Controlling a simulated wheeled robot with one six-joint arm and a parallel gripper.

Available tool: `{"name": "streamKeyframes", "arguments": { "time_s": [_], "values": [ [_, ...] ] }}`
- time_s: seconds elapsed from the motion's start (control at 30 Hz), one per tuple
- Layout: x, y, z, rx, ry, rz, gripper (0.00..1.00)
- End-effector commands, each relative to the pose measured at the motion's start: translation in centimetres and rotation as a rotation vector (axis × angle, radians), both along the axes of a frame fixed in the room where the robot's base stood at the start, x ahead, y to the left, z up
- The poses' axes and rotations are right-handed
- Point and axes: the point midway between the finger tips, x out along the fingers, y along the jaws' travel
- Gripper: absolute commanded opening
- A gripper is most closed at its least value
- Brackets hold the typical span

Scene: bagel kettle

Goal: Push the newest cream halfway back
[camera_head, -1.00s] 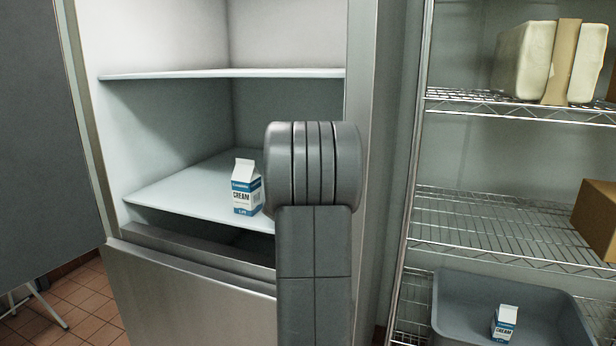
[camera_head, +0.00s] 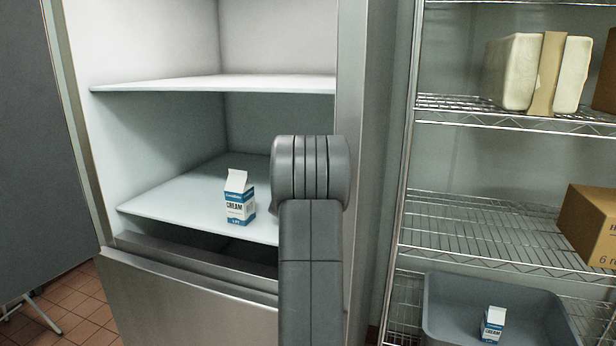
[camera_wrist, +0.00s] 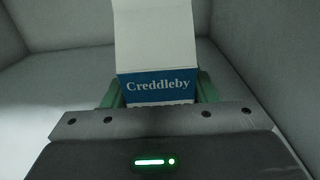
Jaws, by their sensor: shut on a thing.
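A blue-and-white cream carton (camera_head: 239,198) stands upright on the lower fridge shelf (camera_head: 165,200), near its front edge, in the head view. No finger shows on it there. A second cream carton (camera_head: 493,325) stands in a grey bin at lower right. In the wrist view, my gripper (camera_wrist: 158,95) is shut on a carton (camera_wrist: 158,50) marked "Creddleby", its green fingers at both sides and its white top up. My arm hides my gripper and this held carton in the head view. Whether the held carton touches the shelf cannot be told.
The upper fridge shelf (camera_head: 220,84) is above the lower one. The fridge's right side post (camera_head: 348,90) stands close behind my arm. A wire rack (camera_head: 470,222) at right holds wrapped blocks (camera_head: 520,72), a cardboard box (camera_head: 590,222) and the grey bin (camera_head: 540,293).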

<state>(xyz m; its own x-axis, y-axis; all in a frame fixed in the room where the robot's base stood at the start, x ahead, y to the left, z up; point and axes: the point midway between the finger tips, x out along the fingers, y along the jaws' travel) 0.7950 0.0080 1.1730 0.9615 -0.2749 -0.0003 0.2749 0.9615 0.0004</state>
Motion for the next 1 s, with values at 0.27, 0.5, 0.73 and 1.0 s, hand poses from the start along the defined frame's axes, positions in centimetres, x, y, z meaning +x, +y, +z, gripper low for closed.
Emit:
{"name": "streamKeyframes", "arguments": {
  "time_s": [0.27, 0.5, 0.73, 1.0],
  "values": [
    [1.8, -0.6, 0.4, -0.002, -0.003, -0.001, 0.13],
    [2.3, -0.8, -0.5, -0.001, -0.004, -0.001, 0.13],
    [2.3, -0.8, -0.5, -0.001, -0.004, -0.001, 0.13],
    [2.3, -0.8, -0.5, -0.001, -0.004, -0.001, 0.13]
  ]
}}
